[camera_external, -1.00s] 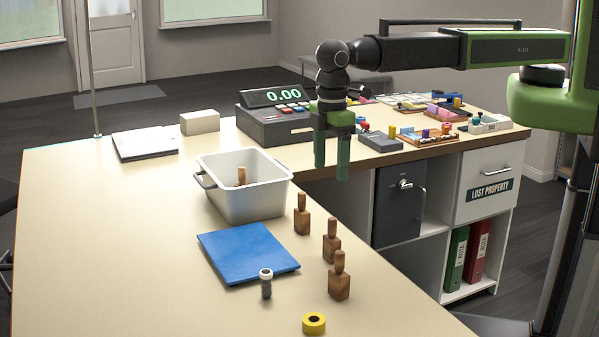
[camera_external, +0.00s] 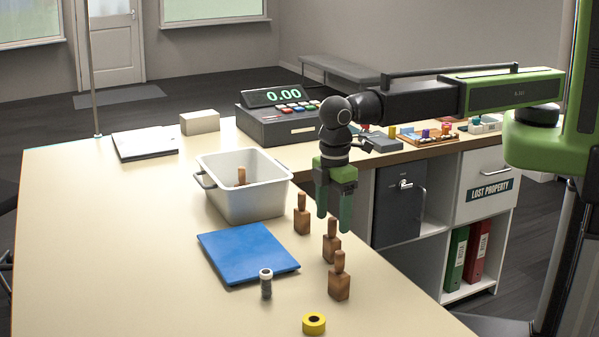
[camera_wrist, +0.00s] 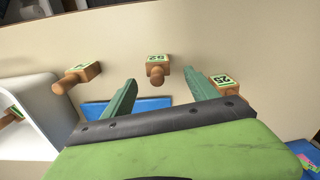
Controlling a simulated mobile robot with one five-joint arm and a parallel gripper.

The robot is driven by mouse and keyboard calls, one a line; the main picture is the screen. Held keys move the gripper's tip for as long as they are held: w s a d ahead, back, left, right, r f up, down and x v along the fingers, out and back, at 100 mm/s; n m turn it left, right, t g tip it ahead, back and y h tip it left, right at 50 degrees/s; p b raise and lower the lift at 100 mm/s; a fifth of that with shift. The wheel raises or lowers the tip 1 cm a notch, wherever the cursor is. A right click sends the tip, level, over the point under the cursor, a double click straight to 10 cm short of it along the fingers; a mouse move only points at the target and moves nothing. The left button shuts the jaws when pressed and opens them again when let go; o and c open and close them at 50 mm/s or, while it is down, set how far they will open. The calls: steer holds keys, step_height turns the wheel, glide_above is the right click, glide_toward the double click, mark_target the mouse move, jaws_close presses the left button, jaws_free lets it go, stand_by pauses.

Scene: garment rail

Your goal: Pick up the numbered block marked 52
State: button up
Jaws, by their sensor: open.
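Three wooden blocks with upright peg handles stand in a row right of the blue mat: one near the bin (camera_external: 302,221), a middle one (camera_external: 331,249) and a front one (camera_external: 339,285). In the wrist view they show green-edged number labels: left block (camera_wrist: 90,70), middle block (camera_wrist: 157,59), right block (camera_wrist: 221,81). The right label looks like 25; the middle one may be 52, but the small, turned digits are not certain. The left label is unreadable. My gripper (camera_external: 334,220) is open and empty, pointing down above the middle block. In the wrist view, my gripper (camera_wrist: 161,78) frames its handle.
A grey-white bin (camera_external: 240,203) holds another pegged block (camera_external: 241,175). A blue mat (camera_external: 246,252), a small dark jar (camera_external: 266,285) and a yellow tape roll (camera_external: 314,323) lie nearby. A cash register (camera_external: 280,122) stands behind. The counter's left side is clear.

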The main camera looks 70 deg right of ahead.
mark_target(332, 237)
step_height(332, 237, down, 5)
steer(key=b, duration=0.5)
steer(key=shift+w+d+f, duration=0.1)
steer(key=shift+d+f, duration=0.05)
steer(key=shift+f, duration=0.05)
steer(key=shift+r, duration=0.2)
steer(key=shift+c, duration=0.5)
jaws_close()
